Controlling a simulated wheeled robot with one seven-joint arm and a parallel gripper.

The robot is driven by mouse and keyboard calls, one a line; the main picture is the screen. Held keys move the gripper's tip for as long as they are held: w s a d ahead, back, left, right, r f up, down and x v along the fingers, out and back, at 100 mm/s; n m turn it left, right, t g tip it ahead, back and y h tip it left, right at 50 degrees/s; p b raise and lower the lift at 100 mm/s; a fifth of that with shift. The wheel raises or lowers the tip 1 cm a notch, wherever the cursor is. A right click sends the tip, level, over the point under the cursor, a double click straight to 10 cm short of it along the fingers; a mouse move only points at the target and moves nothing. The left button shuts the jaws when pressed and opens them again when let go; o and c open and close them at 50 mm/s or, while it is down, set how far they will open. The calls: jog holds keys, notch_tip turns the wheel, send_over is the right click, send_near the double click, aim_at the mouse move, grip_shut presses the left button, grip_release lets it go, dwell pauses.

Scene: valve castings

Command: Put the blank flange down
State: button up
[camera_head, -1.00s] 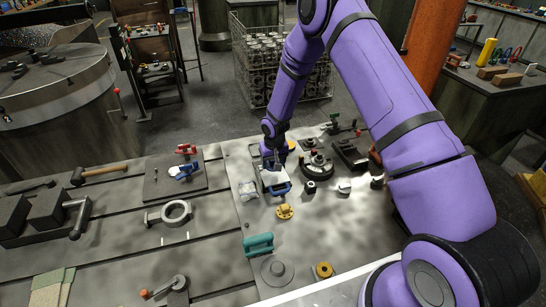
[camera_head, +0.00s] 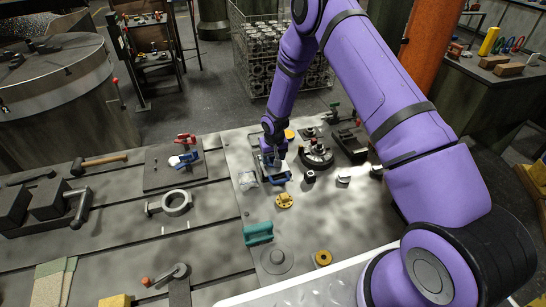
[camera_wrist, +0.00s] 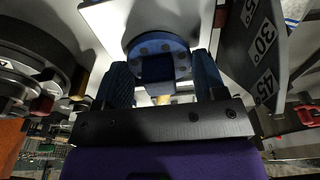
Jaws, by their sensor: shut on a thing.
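The blank flange (camera_wrist: 150,42) is a blue round plate with bolt holes around its rim and a dark blue square block at its middle. In the wrist view it sits between the two textured fingers of my gripper (camera_wrist: 163,82), which is shut on it. A pale flat surface (camera_wrist: 192,14) lies beyond the flange; I cannot tell whether the two touch.
A dark round fixture (camera_head: 316,155) stands close to the right of my gripper. The wrist view shows an angle-marked plate (camera_wrist: 262,45) close at right.

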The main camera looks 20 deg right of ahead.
jog(key=shift+f, duration=0.15)
jog(key=o, duration=1.2)
jog(key=shift+o, duration=0.2)
jog(key=r, duration=0.3)
jog(key=s+r, duration=0.1)
jog(key=r, duration=0.6)
jog(key=shift+s+r, duration=0.15)
jog(key=shift+r, duration=0.2)
